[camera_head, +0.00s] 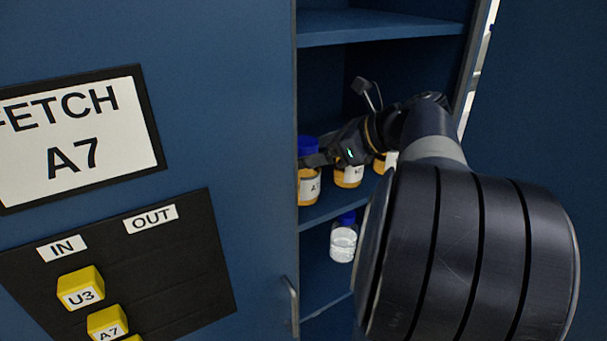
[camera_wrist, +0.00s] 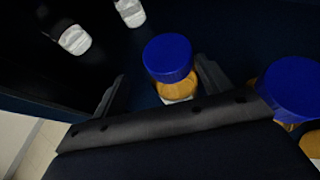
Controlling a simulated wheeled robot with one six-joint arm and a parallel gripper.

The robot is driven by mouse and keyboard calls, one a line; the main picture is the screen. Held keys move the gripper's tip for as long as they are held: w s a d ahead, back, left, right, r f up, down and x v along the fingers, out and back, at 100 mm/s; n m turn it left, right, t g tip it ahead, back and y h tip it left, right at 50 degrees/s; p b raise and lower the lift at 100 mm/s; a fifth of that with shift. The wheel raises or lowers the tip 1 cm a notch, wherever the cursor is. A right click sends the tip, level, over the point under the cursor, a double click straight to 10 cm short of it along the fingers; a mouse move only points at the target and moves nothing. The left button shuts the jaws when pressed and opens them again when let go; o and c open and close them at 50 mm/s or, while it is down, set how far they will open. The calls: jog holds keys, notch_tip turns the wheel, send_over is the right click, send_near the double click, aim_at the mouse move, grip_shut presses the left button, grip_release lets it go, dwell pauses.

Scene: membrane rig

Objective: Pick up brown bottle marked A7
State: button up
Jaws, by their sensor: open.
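A brown bottle with a blue cap (camera_head: 309,187) stands at the left of the middle shelf. Its white label seems to begin with A; the rest is too small to read. My gripper (camera_head: 312,159) reaches in from the right at this bottle's upper part and hides some of it. In the wrist view, a blue-capped brown bottle (camera_wrist: 169,58) sits between the two open fingers of my gripper (camera_wrist: 161,70). I cannot tell whether the fingers touch it. Its label is mostly hidden.
Other brown bottles stand to the right on that shelf (camera_head: 300,221), one partly behind my gripper (camera_head: 347,176). A second blue-capped bottle (camera_wrist: 293,88) is close to the right finger. The cabinet's left panel shows "FETCH A7" (camera_head: 80,140).

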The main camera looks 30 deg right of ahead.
aim_at(296, 152)
jog(key=shift+w, duration=0.3)
jog(key=shift+w+a+f, duration=0.1)
jog(key=shift+w+a, duration=0.1)
jog(key=shift+w, duration=0.1)
jog(key=shift+p+x, duration=0.6)
jog(key=shift+x, duration=1.45)
jog(key=shift+w+d, duration=0.1)
jog(key=shift+w, duration=0.05)
jog(key=c, duration=1.3)
